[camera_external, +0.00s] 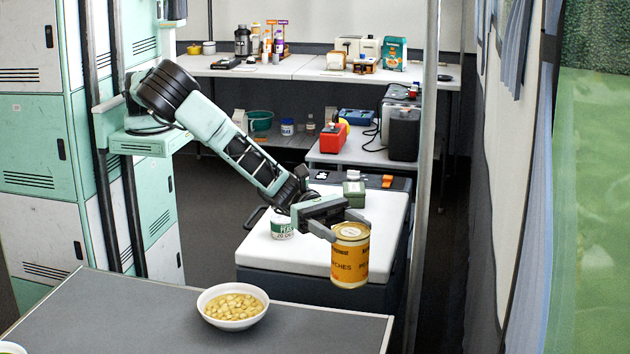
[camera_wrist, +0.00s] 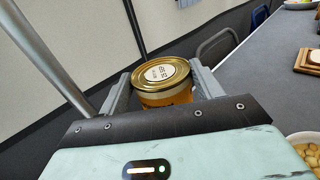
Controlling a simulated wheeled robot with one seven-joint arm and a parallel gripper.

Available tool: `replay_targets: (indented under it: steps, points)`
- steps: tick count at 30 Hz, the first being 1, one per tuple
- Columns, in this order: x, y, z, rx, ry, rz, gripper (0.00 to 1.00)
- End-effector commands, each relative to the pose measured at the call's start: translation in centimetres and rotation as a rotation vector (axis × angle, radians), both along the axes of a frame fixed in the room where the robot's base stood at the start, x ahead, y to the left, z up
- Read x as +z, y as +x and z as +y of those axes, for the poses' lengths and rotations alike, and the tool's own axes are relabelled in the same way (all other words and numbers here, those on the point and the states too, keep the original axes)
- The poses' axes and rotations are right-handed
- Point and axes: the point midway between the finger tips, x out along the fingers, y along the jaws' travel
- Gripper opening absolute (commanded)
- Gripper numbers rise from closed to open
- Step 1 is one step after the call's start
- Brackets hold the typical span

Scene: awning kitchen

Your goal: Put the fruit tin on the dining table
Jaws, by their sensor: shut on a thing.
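The fruit tin (camera_external: 350,262) has an orange-yellow label with dark lettering and a gold lid. My gripper (camera_external: 343,228) is shut on it near its upper part and holds it upright in the air. In the external view the tin appears in front of a white-topped cabinet and beyond the grey table. In the wrist view the tin's lid (camera_wrist: 161,75) shows between the two fingers of my gripper (camera_wrist: 163,88). The grey dining table (camera_external: 130,315) is in the foreground of the external view; its surface also shows at the right of the wrist view (camera_wrist: 280,70).
A white bowl of pale yellow food (camera_external: 233,306) stands on the table. A vertical metal pole (camera_external: 424,170) stands right of the held tin. A dark chair (camera_wrist: 216,46) is beside the table. Table space left of the bowl is clear.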

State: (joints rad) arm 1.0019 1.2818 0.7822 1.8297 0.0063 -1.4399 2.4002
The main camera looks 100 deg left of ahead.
Motion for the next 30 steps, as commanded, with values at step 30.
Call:
replay_targets:
  steps: [30]
  points:
    - [-4.3, -2.0, -8.9, -0.208, -0.002, -0.001, 0.27]
